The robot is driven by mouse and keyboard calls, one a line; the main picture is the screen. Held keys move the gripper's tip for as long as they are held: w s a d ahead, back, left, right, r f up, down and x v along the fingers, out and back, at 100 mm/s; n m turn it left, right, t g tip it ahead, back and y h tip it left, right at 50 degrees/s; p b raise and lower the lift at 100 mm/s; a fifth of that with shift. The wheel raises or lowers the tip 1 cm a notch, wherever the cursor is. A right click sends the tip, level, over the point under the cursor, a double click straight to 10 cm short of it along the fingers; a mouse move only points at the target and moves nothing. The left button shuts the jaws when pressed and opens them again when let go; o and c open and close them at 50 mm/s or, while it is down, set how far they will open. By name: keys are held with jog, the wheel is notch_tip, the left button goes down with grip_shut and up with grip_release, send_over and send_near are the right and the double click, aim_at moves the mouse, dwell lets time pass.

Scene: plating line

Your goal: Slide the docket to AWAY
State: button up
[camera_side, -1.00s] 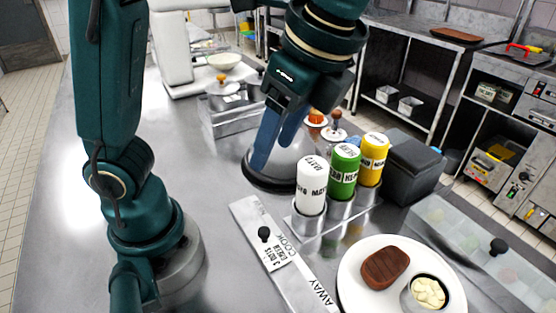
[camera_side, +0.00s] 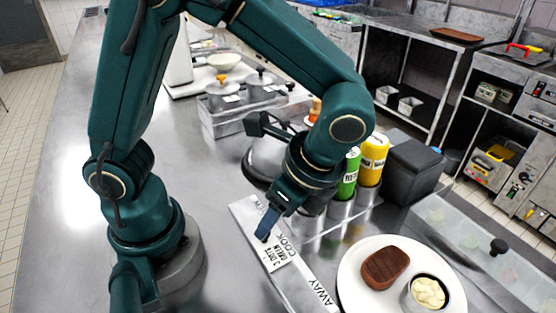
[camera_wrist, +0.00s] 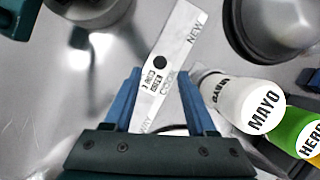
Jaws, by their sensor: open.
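The docket (camera_side: 281,262) is a white printed card on a pale rail (camera_side: 245,212), beside the word COOK. In the wrist view the docket (camera_wrist: 153,82) has a black round knob (camera_wrist: 160,62), and the rail reads NEW at its far end. In the side view AWAY is printed at the rail's near end, and my gripper hides the knob. My gripper (camera_side: 266,228) points down over the docket. In the wrist view its blue fingers (camera_wrist: 160,75) are apart, one on each side of the docket, with the knob between and slightly beyond the tips. I see no contact.
Sauce bottles stand right of the rail: white MAYO (camera_wrist: 262,107), green (camera_side: 349,172) and yellow (camera_side: 372,158). A plate (camera_side: 350,278) with a brown patty (camera_side: 386,267) and a small bowl (camera_side: 428,292) sits near AWAY. A dark-rimmed dome (camera_wrist: 272,25) stands close by.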

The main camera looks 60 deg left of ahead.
aim_at(269, 236)
jog(key=shift+x, duration=2.1)
jog(key=shift+c, duration=0.4)
grip_shut()
jog(key=shift+r, duration=0.1)
